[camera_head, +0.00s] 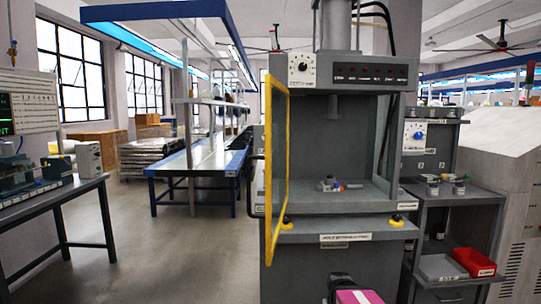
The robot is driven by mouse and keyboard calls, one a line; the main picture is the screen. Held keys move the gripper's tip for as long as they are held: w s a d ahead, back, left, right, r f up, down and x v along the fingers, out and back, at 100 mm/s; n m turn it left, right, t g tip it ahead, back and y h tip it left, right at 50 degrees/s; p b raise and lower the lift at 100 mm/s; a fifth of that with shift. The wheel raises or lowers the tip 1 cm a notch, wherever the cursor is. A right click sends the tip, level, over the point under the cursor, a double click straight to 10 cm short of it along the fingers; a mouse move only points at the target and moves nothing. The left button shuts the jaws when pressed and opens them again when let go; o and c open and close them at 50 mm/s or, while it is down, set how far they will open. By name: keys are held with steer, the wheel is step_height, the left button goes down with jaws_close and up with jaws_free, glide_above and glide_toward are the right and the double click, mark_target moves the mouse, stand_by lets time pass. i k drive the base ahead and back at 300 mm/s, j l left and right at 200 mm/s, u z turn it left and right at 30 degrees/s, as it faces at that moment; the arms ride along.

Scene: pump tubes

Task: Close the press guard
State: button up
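The press (330,245) stands upright a little right of centre in the head view. Its guard (268,170) is a clear panel in a yellow frame. The guard stands open at the press's left side, seen nearly edge-on and swung out toward me. A dark handle (252,185) shows on its left. The press opening is uncovered, and a small fixture with parts (332,184) sits on its bed under the ram (334,105). My gripper's fingers do not show. A dark and pink piece at the bottom edge appears to be part of my arm, apart from the guard in the picture.
A grey cart (455,200) with a red bin (474,262) stands close on the press's right. A workbench (50,195) is at the left. The floor between that bench and the press is clear. A long blue-edged table (200,160) stands behind.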

mark_target(276, 158)
steer(key=j+z, duration=0.4)
steer(key=j, duration=1.25)
steer(key=k, duration=0.05)
